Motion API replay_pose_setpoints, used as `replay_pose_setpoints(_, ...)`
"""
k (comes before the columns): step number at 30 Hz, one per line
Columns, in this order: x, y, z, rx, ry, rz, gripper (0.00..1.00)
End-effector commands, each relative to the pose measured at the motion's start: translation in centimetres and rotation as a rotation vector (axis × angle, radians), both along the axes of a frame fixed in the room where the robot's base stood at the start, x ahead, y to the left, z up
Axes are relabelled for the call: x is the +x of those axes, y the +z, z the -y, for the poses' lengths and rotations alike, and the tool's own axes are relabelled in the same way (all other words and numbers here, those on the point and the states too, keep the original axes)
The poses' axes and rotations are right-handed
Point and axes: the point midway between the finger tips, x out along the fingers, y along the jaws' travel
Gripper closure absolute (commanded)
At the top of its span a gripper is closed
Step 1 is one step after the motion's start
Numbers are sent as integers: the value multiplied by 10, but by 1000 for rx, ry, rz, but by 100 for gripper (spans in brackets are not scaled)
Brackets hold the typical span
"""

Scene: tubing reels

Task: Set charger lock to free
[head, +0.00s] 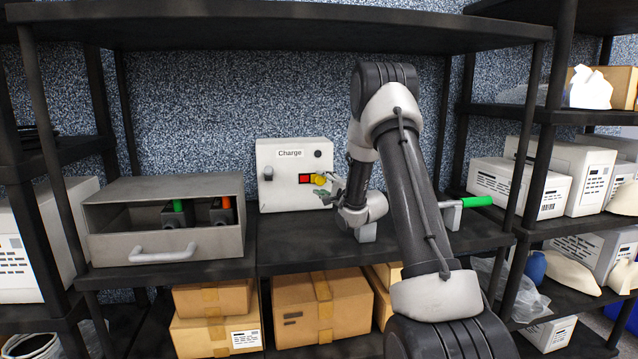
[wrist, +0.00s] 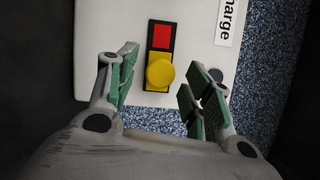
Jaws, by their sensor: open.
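The charger (head: 287,200) is a pale box labelled "Charge", standing at the back of the middle shelf. Its front carries a dark plate with a red square (head: 306,178) and a yellow round knob (head: 319,180). In the wrist view the red square (wrist: 162,37) and the yellow knob (wrist: 160,73) show in one dark plate. My gripper (head: 328,190) is at the charger's front, near the knob. In the wrist view my gripper (wrist: 155,92) is open, with green-padded fingers on either side of the knob. I cannot tell whether they touch it.
An open grey drawer box (head: 100,217) with green- and orange-topped items stands left on the shelf. A green handle (head: 478,201) is to the right. Cardboard boxes (head: 320,305) fill the shelf below. An upper shelf board (head: 270,25) hangs above my arm.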

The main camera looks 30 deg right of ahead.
Motion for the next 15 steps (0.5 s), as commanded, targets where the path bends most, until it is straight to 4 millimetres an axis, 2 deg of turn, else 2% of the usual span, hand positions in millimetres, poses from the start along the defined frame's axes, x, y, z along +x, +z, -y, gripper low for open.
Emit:
replay_pose_setpoints(3, 15, 0, -2, -2, 2, 1, 49)
replay_pose_setpoints(6, 22, 1, -3, -2, 1, -1, 49)
replay_pose_setpoints(14, 24, 1, -3, -2, 0, -1, 49)
replay_pose_setpoints(15, 24, 1, -3, -2, 0, -1, 53)
